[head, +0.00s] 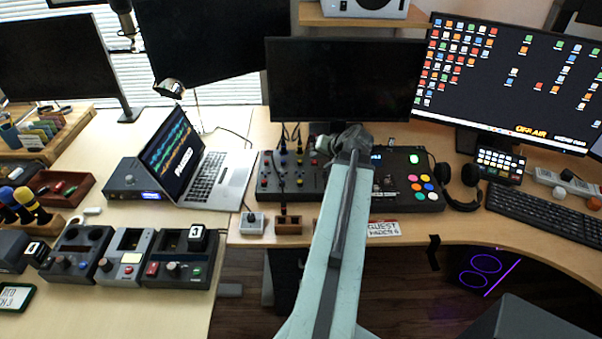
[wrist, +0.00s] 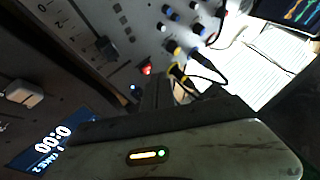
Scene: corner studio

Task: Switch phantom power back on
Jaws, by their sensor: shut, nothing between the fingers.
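The black mixer (head: 262,185) with knobs and cables stands on the desk, left of my arm. No phantom power switch can be singled out by its label in either view. The wrist view shows a grey panel (wrist: 110,55) with faders and blue knobs, a glowing red button (wrist: 146,69) and a small blue light (wrist: 134,88). My gripper (head: 345,138) is over the back of the mixer area, and my arm hides part of the desk gear. In the wrist view my gripper (wrist: 157,92) is shut and empty, its fingers close to the red button; contact cannot be told.
A colour-pad console (head: 432,200) stands right of my arm, with headphones (head: 461,190) beside it. Plugged cables (wrist: 195,75) rise near my fingers. An open laptop (head: 207,178) is on the left. A display reading 0:00 (wrist: 52,142) is at lower left in the wrist view.

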